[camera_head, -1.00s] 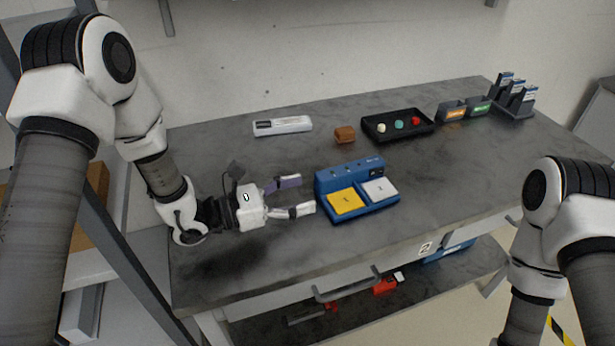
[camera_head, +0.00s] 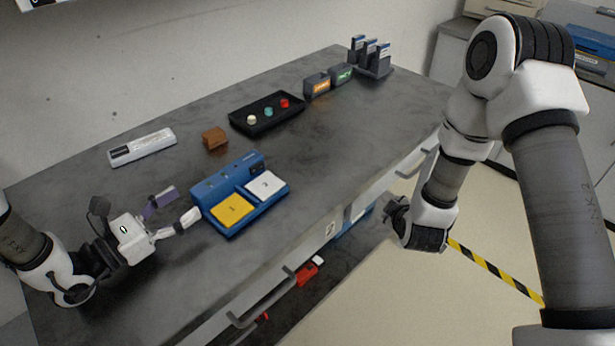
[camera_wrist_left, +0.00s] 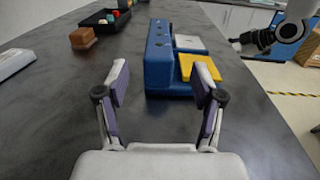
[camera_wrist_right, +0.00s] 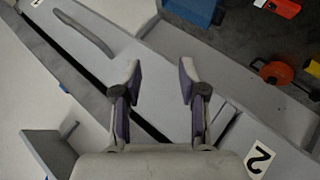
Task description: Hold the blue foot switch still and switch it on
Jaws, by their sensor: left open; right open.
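The blue foot switch (camera_head: 198,190) stands on the dark grey bench top. It has a yellow pedal (camera_head: 232,210) and a white pedal (camera_head: 266,185), with a raised blue back that carries small knobs. My left gripper (camera_head: 177,210) is open at the switch's left end, its fingers pointing at it. In the left wrist view the blue end (camera_wrist_left: 157,62) stands ahead between the open fingers (camera_wrist_left: 160,85), which seem not to touch it. My right gripper (camera_wrist_right: 160,80) is open and empty in the right wrist view, over the bench's drawer fronts. In the head view its fingers are hidden.
Behind the switch are a white labelled bar (camera_head: 142,147), a brown block (camera_head: 215,138) and a black tray (camera_head: 247,130) with coloured buttons. Drawer handles (camera_head: 262,308) jut from the bench front. A red item (camera_head: 307,272) lies on the lower shelf.

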